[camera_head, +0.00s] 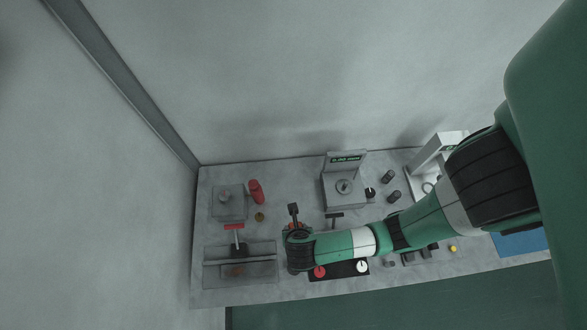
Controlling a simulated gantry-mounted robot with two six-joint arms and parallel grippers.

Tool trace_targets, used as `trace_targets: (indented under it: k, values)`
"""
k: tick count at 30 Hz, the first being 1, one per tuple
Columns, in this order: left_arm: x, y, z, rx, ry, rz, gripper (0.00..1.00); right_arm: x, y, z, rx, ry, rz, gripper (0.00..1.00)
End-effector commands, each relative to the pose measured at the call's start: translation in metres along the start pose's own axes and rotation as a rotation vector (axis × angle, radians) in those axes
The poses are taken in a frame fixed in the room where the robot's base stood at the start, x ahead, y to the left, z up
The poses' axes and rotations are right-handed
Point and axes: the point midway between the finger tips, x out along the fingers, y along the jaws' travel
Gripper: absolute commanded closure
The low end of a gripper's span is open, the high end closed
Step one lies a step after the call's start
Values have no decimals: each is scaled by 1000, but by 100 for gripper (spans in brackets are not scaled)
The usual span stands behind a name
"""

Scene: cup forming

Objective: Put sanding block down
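My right arm reaches in from the right, and its wrist end hangs over the middle of the table. My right gripper (297,227) is at the far side of that wrist, mostly hidden by it and small. A dark upright piece (293,209) and a bit of red show there; I cannot tell whether they are held or stand behind it. I cannot make out the sanding block for certain. My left gripper is not in view.
The grey table (300,180) holds a tray (262,249) with a red-topped tool (234,230), a red cylinder (256,191), a device with green display (345,190), dark cylinders (393,197) and a black dial panel (341,270). A blue mat (522,243) lies right.

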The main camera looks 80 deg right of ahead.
Motion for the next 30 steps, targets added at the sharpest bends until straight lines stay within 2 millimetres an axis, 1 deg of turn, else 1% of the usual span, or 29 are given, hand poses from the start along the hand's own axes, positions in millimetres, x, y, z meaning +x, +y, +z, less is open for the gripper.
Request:
trace_targets:
  k: [4, 8, 15, 18, 21, 24, 28, 30]
  values:
    - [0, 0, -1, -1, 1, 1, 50, 2, 1, 2, 0, -2, 0, 100]
    - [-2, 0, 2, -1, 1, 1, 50, 21, 2, 19, 8, -2, -4, 100]
    - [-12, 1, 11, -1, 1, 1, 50, 78, 9, 69, 11, -2, -4, 100]
    - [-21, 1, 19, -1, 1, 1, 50, 110, 11, 74, 4, -1, -4, 100]
    - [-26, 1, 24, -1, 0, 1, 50, 130, 12, 80, 2, -2, -2, 100]
    - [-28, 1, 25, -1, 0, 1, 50, 139, 14, 84, 1, -2, 0, 100]
    - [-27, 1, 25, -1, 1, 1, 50, 141, 14, 85, -2, -2, 1, 100]
    - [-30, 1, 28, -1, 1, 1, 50, 148, 14, 87, 0, -2, 0, 100]
